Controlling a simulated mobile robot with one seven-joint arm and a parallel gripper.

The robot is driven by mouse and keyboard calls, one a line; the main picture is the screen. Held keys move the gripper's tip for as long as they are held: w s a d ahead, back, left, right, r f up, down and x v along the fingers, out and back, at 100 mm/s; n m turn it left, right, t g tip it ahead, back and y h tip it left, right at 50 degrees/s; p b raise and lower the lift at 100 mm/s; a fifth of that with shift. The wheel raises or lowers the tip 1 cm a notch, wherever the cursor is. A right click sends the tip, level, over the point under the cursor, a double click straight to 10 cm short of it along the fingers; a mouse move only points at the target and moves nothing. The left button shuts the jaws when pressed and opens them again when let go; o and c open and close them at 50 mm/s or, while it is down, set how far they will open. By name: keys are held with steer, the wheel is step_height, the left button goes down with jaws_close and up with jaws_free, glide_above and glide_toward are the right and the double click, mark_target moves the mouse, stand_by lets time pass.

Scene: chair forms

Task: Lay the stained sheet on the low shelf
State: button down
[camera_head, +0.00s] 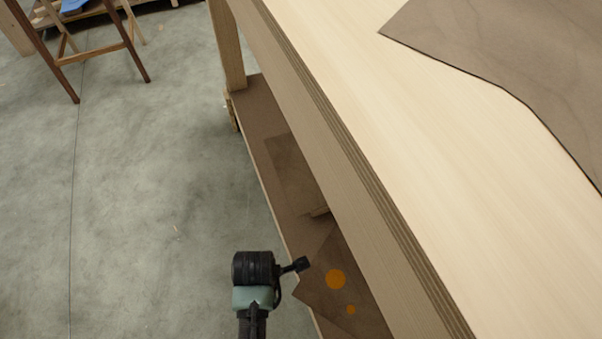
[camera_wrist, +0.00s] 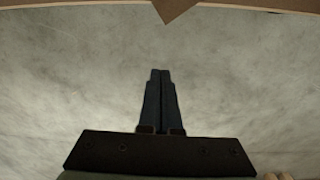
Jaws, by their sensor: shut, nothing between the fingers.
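The stained sheet (camera_head: 318,291) is dark brown with two orange spots. It lies on the low shelf (camera_head: 262,105) under the workbench, and the bench top hides its right part. One pointed corner sticks out over the shelf's front edge. That brown corner also shows at the top of the wrist view (camera_wrist: 175,8), past the shelf edge (camera_wrist: 270,9). My gripper (camera_head: 303,264) is beside the shelf, close to the sheet and seemingly apart from it. In the wrist view its fingers (camera_wrist: 160,73) are together and empty, over the floor.
Another brown sheet (camera_head: 290,165) lies farther back on the shelf, with a small wooden piece (camera_head: 319,212) nearby. A large brown sheet (camera_head: 510,55) lies on the workbench top (camera_head: 400,130). A wooden chair frame (camera_head: 95,52) stands at top left. The concrete floor (camera_head: 140,200) is mostly clear.

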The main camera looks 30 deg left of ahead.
mark_target(298, 294)
step_height(298, 294, down, 10)
steer(key=b, duration=0.8)
steer(key=shift+w+d+r+b, duration=0.25)
steer(key=shift+w+d+b, duration=0.05)
steer(key=shift+w+d, duration=0.45)
steer(key=shift+w+d+r+b, duration=0.25)
steer(key=shift+w+d, duration=0.35)
steer(key=shift+d, duration=0.25)
steer(key=shift+w+d+r+p, duration=0.2)
steer(key=shift+w+d+p, duration=0.5)
steer(key=shift+w+p, duration=0.15)
steer(key=shift+w+d+f, duration=0.2)
steer(key=shift+w+d, duration=0.05)
